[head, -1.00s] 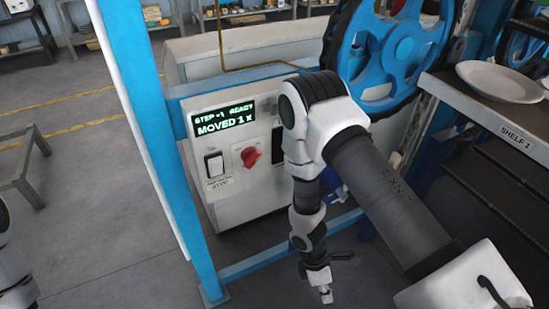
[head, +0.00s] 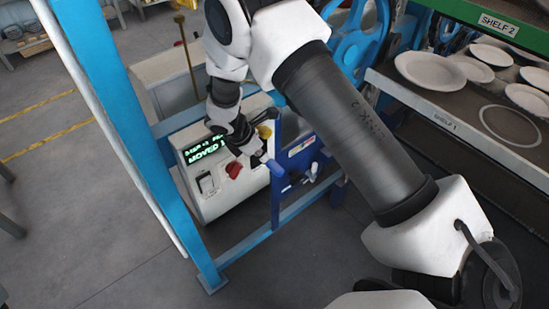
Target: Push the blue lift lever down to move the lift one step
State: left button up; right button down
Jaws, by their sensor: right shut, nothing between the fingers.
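The blue lift lever (head: 276,169) shows as a light blue grip in front of a darker blue panel beside the control box. My right gripper (head: 260,156) is at the upper left end of the grip, shut, with nothing held. I cannot tell whether it touches the lever. My right arm hides part of the control box (head: 218,207). The box's display (head: 203,151) shows green text that reads "MOVED 1", partly covered. My left gripper is not in view.
A blue frame post (head: 110,120) stands at the left. Shelves with white plates (head: 430,72) are at the right.

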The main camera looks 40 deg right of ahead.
aim_at(273, 167)
jog(key=shift+w+f, duration=0.15)
jog(key=shift+f, duration=0.1)
jog(key=b+x, duration=0.7)
jog(key=shift+r, duration=0.1)
